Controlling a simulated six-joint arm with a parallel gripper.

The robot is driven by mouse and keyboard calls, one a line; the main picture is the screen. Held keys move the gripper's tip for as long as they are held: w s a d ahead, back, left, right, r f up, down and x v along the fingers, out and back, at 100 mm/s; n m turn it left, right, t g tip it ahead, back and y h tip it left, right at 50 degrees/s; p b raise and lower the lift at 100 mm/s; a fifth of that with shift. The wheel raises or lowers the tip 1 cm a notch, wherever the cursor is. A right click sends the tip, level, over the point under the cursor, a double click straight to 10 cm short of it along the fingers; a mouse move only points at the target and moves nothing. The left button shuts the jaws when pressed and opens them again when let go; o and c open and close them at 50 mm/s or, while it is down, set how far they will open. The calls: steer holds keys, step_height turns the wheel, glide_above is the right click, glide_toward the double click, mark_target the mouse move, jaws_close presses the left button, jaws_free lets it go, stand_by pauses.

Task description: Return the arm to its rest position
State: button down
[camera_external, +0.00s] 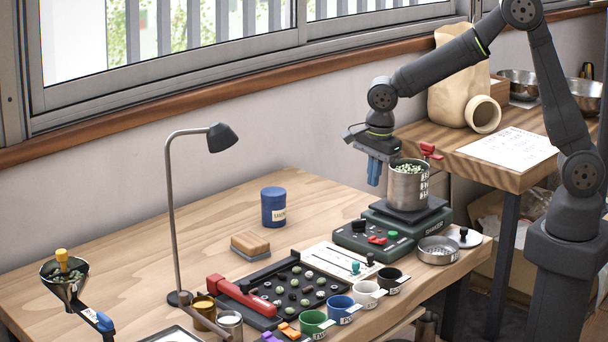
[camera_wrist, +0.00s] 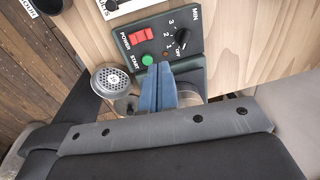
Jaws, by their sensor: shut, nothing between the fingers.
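My gripper (camera_external: 375,171) has blue fingers and points down in the external view, just left of the metal canister (camera_external: 408,187). The fingers are shut with nothing between them. In the wrist view my gripper (camera_wrist: 158,88) shows its two blue fingers together in front of the dark green control panel. The canister holds pale green beans and stands on the dark green shaker machine (camera_external: 405,222). My arm reaches across from the right, bent at the elbow.
A control box (camera_external: 374,240) stands in front of the shaker. A sieve (camera_external: 437,249) is to its right. A lamp (camera_external: 172,210), a blue tin (camera_external: 273,206), a bean tray (camera_external: 282,293) and several cups are further left. The back left of the table (camera_external: 215,225) is clear.

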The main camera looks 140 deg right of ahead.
steer(key=f, duration=0.3)
steer(key=a+f, duration=0.1)
steer(key=f, duration=0.5)
steer(key=shift+a, duration=0.35)
steer(key=shift+a+f, duration=0.1)
steer(key=a+r+n, duration=0.3)
steer(key=r+n, duration=1.4)
steer(key=n, duration=0.6)
steer(key=shift+w+h, duration=0.25)
steer(key=shift+h, duration=0.15)
steer(key=shift+a, duration=0.1)
